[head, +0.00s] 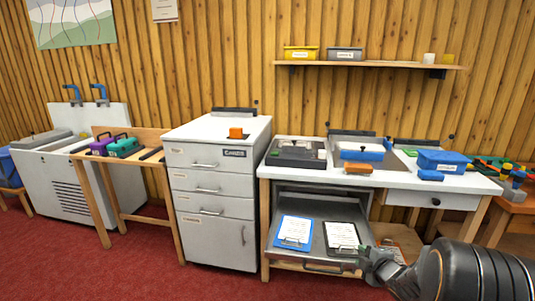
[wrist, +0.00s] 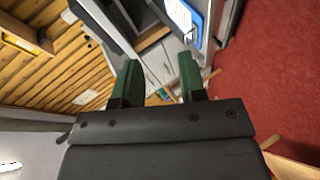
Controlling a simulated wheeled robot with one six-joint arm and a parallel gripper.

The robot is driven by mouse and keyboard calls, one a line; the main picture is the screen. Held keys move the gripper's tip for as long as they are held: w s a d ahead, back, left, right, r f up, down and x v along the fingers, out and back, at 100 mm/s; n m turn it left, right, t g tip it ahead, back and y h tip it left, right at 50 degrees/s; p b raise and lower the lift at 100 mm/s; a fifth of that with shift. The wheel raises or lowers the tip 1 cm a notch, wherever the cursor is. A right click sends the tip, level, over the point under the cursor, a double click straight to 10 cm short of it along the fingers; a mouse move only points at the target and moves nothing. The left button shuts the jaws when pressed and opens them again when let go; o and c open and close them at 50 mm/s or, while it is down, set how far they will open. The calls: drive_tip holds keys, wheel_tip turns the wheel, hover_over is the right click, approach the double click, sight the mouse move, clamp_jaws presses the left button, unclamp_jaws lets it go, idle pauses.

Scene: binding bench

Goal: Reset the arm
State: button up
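My gripper (head: 375,262) is at the lower right of the head view, at the end of my dark arm, in front of the right side of the open drawer. In the wrist view its two green fingers (wrist: 160,85) stand apart with nothing between them. The wrist camera is tilted, so the room appears turned on its side. The open drawer (head: 318,252) under the bench holds a blue clipboard (head: 295,231) and a dark clipboard (head: 342,237) with white sheets. The blue clipboard also shows at the top of the wrist view (wrist: 186,18).
The white bench (head: 385,180) carries a blue box (head: 442,160) and other items. A wall shelf (head: 375,65) holds bins. The red carpet (head: 130,268) in front is clear.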

wheel_tip(320, 180, up, 14)
drive_tip(key=s+a+m+g+h+p, duration=0.2)
drive_tip(key=s+m+h+p, duration=0.15)
drive_tip(key=m+p, duration=0.25)
drive_tip(key=s+a+r+m+g+y+p, duration=0.1)
drive_tip(key=s+a+r+m+g+p, duration=0.2)
drive_tip(key=s+a+r+m+p, duration=0.2)
drive_tip(key=s+a+r+m+g+p, duration=0.4)
drive_tip(key=s+a+r+p, duration=0.3)
drive_tip(key=s+r+p, duration=0.2)
drive_tip(key=s+r+m, duration=0.1)
drive_tip(key=s+r, duration=0.1)
drive_tip(key=s, duration=0.2)
drive_tip(key=shift+s+a+m+y, duration=0.15)
drive_tip(key=shift+a+m+y, duration=0.2)
drive_tip(key=shift+m, duration=0.05)
